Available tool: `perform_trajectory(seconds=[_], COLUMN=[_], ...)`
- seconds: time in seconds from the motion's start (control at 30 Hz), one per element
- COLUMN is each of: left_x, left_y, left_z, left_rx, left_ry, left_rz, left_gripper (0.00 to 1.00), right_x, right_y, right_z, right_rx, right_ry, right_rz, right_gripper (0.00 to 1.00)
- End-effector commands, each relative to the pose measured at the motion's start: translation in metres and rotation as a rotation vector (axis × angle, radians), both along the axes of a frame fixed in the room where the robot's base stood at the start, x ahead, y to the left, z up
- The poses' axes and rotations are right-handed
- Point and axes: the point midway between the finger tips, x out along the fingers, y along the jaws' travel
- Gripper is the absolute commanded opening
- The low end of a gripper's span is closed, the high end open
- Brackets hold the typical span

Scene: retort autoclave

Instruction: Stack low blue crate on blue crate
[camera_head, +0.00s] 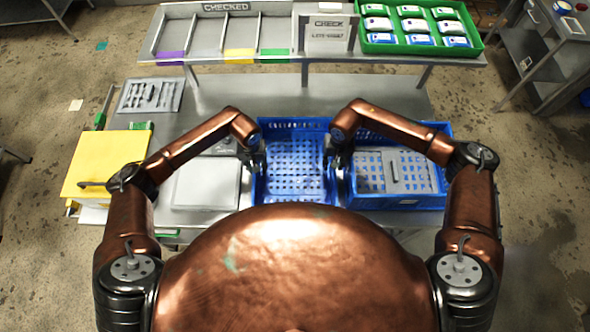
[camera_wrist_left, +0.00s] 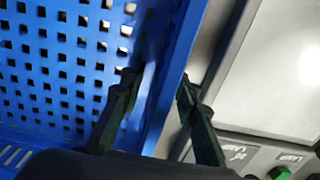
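Two blue crates with perforated floors stand side by side on the grey table. The left one (camera_head: 293,165) is empty and sits between my two grippers; the other (camera_head: 445,165) is to its right, with a grey slotted piece inside. I cannot tell which is lower. My left gripper (camera_head: 254,158) is at the left wall of the left crate. In the left wrist view its fingers (camera_wrist_left: 158,85) straddle that wall (camera_wrist_left: 172,75), one inside and one outside, with some gap showing. My right gripper (camera_head: 338,162) is at the same crate's right wall, beside the second crate; its fingers are mostly hidden.
A flat grey device (camera_head: 205,185) with buttons lies close left of the crates, and a yellow box (camera_head: 105,165) is farther left. A grey tray (camera_head: 150,96) lies at the back left. A raised shelf (camera_head: 290,58) behind holds a green crate (camera_head: 418,48) of white packs.

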Motion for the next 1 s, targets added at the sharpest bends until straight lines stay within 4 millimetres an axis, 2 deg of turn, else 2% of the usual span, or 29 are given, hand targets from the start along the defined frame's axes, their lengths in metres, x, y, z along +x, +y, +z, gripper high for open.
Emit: perform_trajectory(seconds=[0.4,0.8,1.0], left_x=[-0.0004,-0.0004,-0.0004], left_y=[-0.0001,0.0001,0.0003], left_z=[-0.0035,-0.0035,-0.0036], left_rx=[0.0,0.0,0.0], left_ry=[0.0,0.0,0.0], left_rz=[-0.001,-0.001,0.0], left_gripper=[0.28,0.01,0.0], right_x=[-0.0001,-0.0001,0.0], right_y=[0.0003,0.0002,0.0002], right_z=[-0.0056,-0.0054,-0.0054], right_rx=[0.0,0.0,0.0], right_ry=[0.0,0.0,-0.001], right_rz=[0.0,0.0,0.0], right_gripper=[0.28,0.01,0.0])
